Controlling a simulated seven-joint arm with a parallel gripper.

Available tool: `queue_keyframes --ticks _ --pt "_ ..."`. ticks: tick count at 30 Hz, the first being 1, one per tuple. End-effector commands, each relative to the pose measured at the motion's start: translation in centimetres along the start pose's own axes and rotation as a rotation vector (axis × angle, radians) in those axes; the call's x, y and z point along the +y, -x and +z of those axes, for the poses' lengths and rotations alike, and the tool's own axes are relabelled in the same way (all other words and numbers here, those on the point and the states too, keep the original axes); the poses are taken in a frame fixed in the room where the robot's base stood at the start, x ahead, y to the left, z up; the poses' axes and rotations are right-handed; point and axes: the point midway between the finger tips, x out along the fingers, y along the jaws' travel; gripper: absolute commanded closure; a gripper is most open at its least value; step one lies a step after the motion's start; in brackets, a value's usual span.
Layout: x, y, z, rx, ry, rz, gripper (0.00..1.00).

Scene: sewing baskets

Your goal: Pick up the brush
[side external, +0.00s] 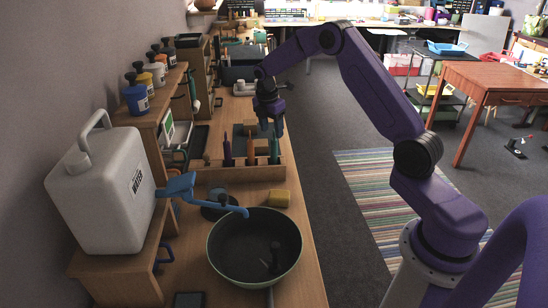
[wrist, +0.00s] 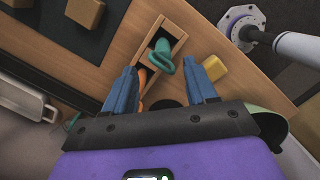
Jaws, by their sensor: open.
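My gripper (side external: 271,128) is open, pointing down above the wooden holder (side external: 235,174) on the bench. Upright tools stand in the holder: a purple one (side external: 227,150), a brown one (side external: 250,148) and a teal one (side external: 274,150). I cannot tell for sure which is the brush. In the wrist view, a teal tool top (wrist: 163,62) and part of an orange one (wrist: 142,76) show between the fingers of my gripper (wrist: 163,72). Nothing is clearly held. My gripper's body hides the rest of the holder there.
A dark green bowl (side external: 255,252) with a dark object in it stands nearer the camera. A yellow block (side external: 279,198) lies beside it. A white jug (side external: 100,195) and several paint bottles (side external: 136,97) stand on the left shelf. Open floor lies right of the bench.

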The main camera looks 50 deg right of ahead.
Motion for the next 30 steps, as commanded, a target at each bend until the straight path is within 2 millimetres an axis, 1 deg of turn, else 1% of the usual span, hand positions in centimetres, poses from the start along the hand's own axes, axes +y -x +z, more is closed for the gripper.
queue_keyframes --ticks 1,8,15,18,21,27,29,30 --pt "0.0 -0.6 0.0 0.0 0.001 -0.001 0.43" --pt "-0.1 -1.9 0.0 0.0 0.0 0.0 0.43" --pt "-0.3 -5.2 -0.1 0.001 -0.001 -0.001 0.43" --pt "-0.3 -6.1 -0.1 0.001 -0.001 -0.001 0.43" --pt "-0.2 -6.4 -0.1 0.0 0.0 0.002 0.43" --pt "-0.2 -6.4 -0.1 0.0 -0.001 0.002 0.43" --pt "-0.2 -6.4 -0.1 0.0 -0.001 0.002 0.63" --pt "-0.2 -6.4 -0.1 0.0 -0.001 0.002 0.76"
